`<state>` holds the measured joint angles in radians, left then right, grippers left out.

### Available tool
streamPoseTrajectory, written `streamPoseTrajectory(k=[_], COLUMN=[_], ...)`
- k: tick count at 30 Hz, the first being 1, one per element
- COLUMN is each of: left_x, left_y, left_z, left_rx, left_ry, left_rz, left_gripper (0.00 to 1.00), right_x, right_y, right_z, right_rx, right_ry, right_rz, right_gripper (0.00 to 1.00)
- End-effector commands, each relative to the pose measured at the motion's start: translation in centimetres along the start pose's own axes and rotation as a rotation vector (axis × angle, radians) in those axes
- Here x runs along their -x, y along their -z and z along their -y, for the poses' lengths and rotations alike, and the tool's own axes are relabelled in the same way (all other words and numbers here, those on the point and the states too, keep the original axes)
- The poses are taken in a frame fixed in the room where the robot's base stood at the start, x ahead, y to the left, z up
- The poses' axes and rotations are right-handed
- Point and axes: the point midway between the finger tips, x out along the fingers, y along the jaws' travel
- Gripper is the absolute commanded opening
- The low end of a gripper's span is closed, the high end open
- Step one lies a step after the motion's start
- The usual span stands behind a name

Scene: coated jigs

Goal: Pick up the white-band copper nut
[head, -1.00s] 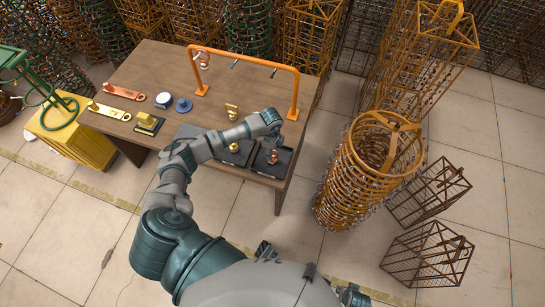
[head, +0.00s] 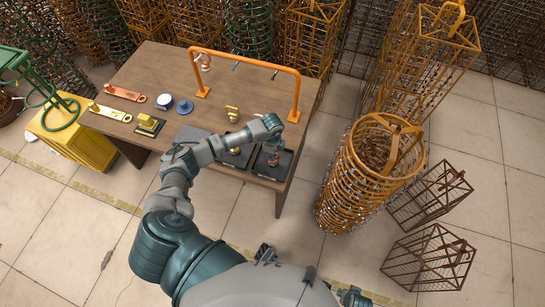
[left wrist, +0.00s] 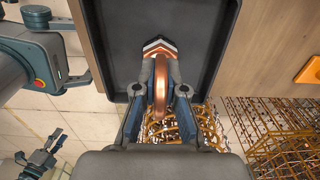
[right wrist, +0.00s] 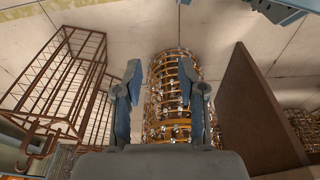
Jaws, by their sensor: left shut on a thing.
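The copper nut (left wrist: 161,82), a copper ring with a white-and-dark banded part at its top, sits between the fingers of my left gripper (left wrist: 160,94) in the left wrist view. The fingers are shut on it from both sides. It is over a black tray (left wrist: 112,50), and I cannot tell whether it touches the tray. In the head view my left gripper (head: 273,148) points down at the right-hand tray, and the nut is small and partly hidden there. My right gripper (right wrist: 160,80) is open and empty, away from the table, in the right wrist view.
The wooden table (head: 150,62) carries an orange arch (head: 245,59), a second dark tray with a gold piece, a yellow part (head: 232,114), a blue disc (head: 184,107) and copper and yellow brackets. Wire baskets (head: 366,175) stand on the floor to the right.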

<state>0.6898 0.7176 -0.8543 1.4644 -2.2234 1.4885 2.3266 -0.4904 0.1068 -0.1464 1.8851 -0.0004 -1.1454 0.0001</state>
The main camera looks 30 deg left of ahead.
Motion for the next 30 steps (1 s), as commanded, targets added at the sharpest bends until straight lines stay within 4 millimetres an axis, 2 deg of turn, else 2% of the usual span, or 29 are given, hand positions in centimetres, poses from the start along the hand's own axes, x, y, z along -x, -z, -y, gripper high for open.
streamPoseTrajectory(k=[5, 12, 24, 30], left_x=[0.7, 3.8, 4.5, 4.8], left_y=[0.0, 0.1, 3.3, 4.6], left_z=[-0.1, -0.3, -9.9, -13.6], left_rx=[0.000, -0.003, -0.005, -0.002], left_ry=[-0.003, -0.001, -0.003, -0.003], left_rz=[0.001, 0.001, 0.000, 0.000], left_gripper=[0.00, 0.00, 0.00, 0.00], right_x=[0.0, -1.7, -4.6, -5.4], right_y=[0.1, -0.9, -3.0, -3.6], right_z=[0.0, 0.0, 0.1, 0.2], right_rx=[0.000, 0.001, 0.006, 0.007], right_ry=[0.000, 0.000, 0.002, 0.002], right_rz=[-0.004, 0.006, 0.019, 0.021], right_gripper=[0.40, 0.40, 0.40, 0.40])
